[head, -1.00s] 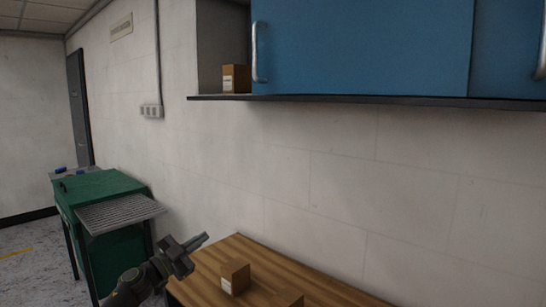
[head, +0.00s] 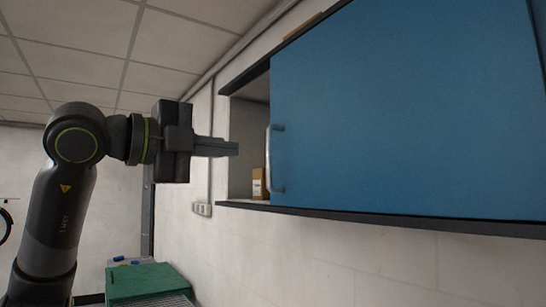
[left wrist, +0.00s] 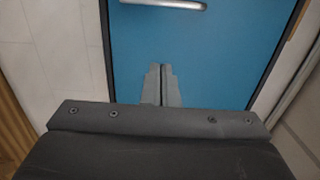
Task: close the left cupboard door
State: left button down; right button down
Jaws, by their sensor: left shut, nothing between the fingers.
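The blue left cupboard door (head: 400,110) has a silver upright handle (head: 275,160) near its left edge. Left of the door a strip of the cupboard stands open, and its pale inside (head: 246,140) shows. My left gripper (head: 236,149) is shut and empty, and its fingertips point right, appearing just left of the handle in the head view. In the left wrist view the shut fingers (left wrist: 160,72) appear in front of the blue door (left wrist: 225,50), with the handle (left wrist: 165,4) at the top edge. I cannot tell whether they touch the door. My right gripper is not in view.
A small brown box (head: 259,184) stands inside the open strip, partly behind the handle. The dark cupboard bottom edge (head: 380,222) runs along the white wall (head: 310,255). A green cabinet (head: 150,283) stands low at left.

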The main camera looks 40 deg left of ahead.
pick_arm(q)
jog(key=w+p, duration=0.6)
jog(key=w, duration=0.5)
jog(key=shift+a, duration=0.4)
jog(key=shift+w+d, duration=0.1)
jog(key=shift+w, duration=0.05)
